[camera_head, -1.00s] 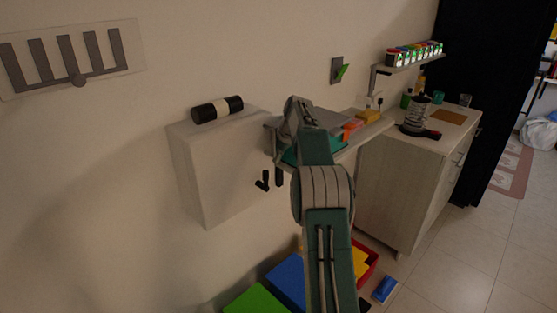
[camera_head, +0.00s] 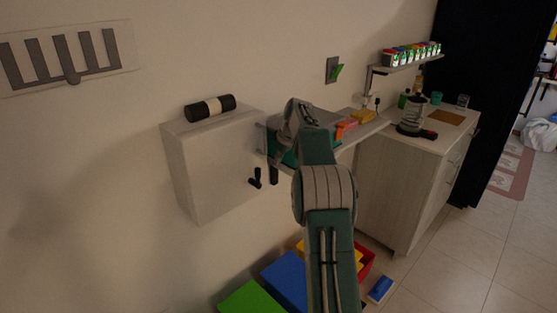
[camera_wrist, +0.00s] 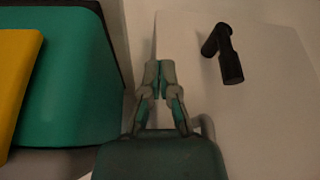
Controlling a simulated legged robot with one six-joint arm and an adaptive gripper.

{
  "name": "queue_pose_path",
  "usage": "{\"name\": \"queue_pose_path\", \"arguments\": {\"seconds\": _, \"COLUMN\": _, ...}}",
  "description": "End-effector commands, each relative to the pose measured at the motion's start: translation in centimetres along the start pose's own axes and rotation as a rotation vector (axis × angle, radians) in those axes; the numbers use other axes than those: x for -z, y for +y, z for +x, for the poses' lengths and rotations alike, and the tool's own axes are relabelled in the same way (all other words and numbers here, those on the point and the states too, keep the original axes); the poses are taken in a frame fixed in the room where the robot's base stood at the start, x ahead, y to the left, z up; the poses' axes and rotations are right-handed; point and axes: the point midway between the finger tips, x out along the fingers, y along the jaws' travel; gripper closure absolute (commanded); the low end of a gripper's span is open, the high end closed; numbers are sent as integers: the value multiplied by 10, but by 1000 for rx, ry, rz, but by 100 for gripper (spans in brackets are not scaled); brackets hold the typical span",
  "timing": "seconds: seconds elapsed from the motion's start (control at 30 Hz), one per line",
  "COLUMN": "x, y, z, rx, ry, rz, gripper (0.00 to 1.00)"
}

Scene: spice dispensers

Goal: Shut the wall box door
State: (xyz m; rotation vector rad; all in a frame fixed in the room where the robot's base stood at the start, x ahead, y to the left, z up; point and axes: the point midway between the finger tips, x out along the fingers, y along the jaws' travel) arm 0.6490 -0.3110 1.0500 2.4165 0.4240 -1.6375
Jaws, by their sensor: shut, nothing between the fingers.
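The pale wall box (camera_head: 180,175) hangs on the wall left of my arm in the head view. Its door (camera_head: 225,165) carries a black handle (camera_head: 256,179) and looks close to flush with the box; my arm hides part of its right side, so I cannot tell if a gap remains. In the wrist view the door (camera_wrist: 265,115) fills the right side, with the black handle (camera_wrist: 226,55) on it. My gripper (camera_wrist: 159,68) is shut and empty, its tips near the door's left edge there, apart from the handle. Contact with the door cannot be told.
A shelf with a teal item (camera_wrist: 70,80) and a yellow item (camera_wrist: 14,75) is beside the gripper. A cabinet (camera_head: 395,190) stands right; coloured bins (camera_head: 285,278) are below.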

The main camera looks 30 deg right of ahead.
Motion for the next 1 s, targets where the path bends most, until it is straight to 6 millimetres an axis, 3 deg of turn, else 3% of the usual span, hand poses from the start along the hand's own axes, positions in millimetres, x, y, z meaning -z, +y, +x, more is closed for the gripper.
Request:
{"name": "queue_pose_path", "arguments": {"seconds": 0.27, "x": 2, "y": -4, "z": -29, "rx": -4, "ry": 0, "rz": 0, "gripper": 100}}
{"name": "queue_pose_path", "arguments": {"seconds": 0.7, "x": 0, "y": -5, "z": -93, "rx": -2, "ry": 0, "rz": 1, "gripper": 100}}
{"name": "queue_pose_path", "arguments": {"seconds": 1.0, "x": 0, "y": -7, "z": -101, "rx": -1, "ry": -1, "rz": 0, "gripper": 100}}
